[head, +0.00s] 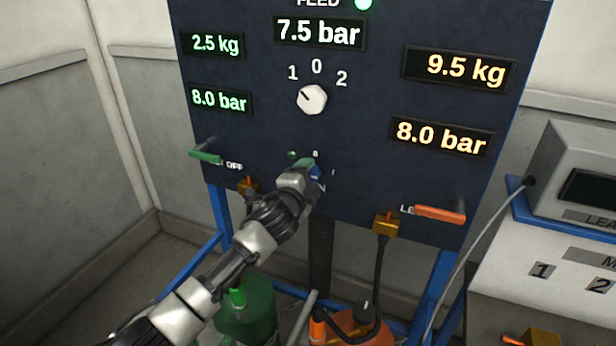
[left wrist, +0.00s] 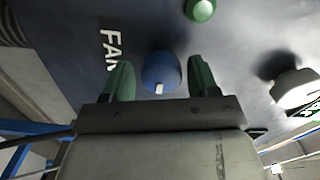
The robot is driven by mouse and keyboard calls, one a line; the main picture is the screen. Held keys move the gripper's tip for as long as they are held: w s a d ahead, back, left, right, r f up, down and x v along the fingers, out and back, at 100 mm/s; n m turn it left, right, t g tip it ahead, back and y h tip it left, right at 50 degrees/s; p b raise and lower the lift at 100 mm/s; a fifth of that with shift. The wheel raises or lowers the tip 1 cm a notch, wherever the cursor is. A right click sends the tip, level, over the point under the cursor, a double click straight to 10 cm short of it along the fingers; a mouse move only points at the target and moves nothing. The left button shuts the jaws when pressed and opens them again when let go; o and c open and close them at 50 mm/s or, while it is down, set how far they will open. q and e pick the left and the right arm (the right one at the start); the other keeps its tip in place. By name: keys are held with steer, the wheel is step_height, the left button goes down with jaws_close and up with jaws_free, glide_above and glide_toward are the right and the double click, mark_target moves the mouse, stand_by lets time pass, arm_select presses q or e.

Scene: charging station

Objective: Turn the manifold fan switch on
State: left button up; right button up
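The fan switch is a blue round knob (left wrist: 161,72) with a white mark, beside the "FAN" lettering on the dark panel. In the head view a bit of the blue knob (head: 317,171) shows at the lower middle of the panel, mostly hidden by my left gripper (head: 308,169). In the left wrist view my left gripper (left wrist: 160,64) is open, with one green finger on each side of the knob. Gaps show between the fingers and the knob, so it is not gripped. My right gripper is in neither view.
A white selector knob (head: 312,99) sits above on the panel (head: 380,110). A green lever (head: 206,156) is at left and an orange lever (head: 440,214) at right. A small green lamp (left wrist: 201,9) is near the fan knob. A grey device (head: 580,175) stands at right.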

arm_select(q)
steer(key=shift+o, duration=0.6)
steer(key=b+v, duration=0.1)
steer(key=v, duration=1)
steer(key=shift+b, duration=0.3)
